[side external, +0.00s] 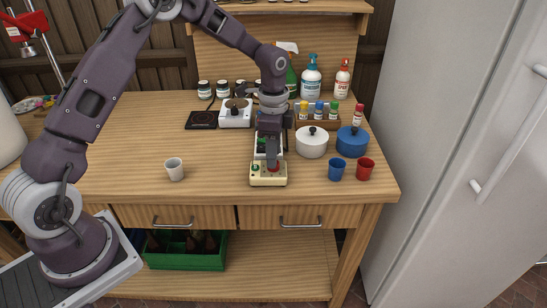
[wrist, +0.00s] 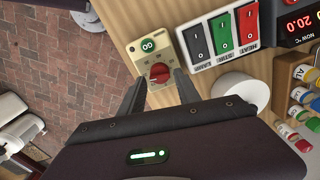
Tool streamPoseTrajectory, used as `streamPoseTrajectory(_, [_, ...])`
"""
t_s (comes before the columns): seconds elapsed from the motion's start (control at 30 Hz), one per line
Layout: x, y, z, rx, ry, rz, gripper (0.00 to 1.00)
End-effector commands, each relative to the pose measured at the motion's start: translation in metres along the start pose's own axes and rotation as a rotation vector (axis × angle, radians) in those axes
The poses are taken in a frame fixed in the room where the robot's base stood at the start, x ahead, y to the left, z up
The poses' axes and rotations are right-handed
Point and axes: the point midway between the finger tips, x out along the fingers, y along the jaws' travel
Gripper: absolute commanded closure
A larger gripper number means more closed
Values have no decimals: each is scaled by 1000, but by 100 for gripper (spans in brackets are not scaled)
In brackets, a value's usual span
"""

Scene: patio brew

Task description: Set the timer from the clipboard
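The cream timer box (side external: 260,182) sits near the front edge of the wooden bench, below my gripper (side external: 271,163). In the wrist view the box (wrist: 143,46) shows a green GO button (wrist: 148,46) and a red knob (wrist: 159,73). My gripper (wrist: 159,78) points down at the knob with its fingers apart, one on each side of it. I cannot tell whether the fingers touch the knob. No clipboard can be made out in either view.
Behind the timer is a switch panel (wrist: 222,37) with black, green and red rockers. A white cup (side external: 174,170) stands left; a blue cup (side external: 336,170), red cup (side external: 365,170), white pot (side external: 312,143) and blue pot (side external: 352,143) stand right. The left bench is mostly clear.

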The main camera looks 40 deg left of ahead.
Motion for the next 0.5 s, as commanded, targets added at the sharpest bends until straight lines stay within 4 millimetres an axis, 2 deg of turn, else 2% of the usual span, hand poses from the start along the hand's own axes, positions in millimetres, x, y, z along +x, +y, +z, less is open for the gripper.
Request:
streamPoseTrajectory(0.1, [-26, -1, 0, -1, 3, -5, 61])
streamPoseTrajectory(0.2, [-42, -1, 0, -2, 2, -4, 61])
streamPoseTrajectory(0.3, [-48, 0, 0, -1, 2, -1, 61])
streamPoseTrajectory(0.5, [-49, 0, 0, -1, 1, 0, 61])
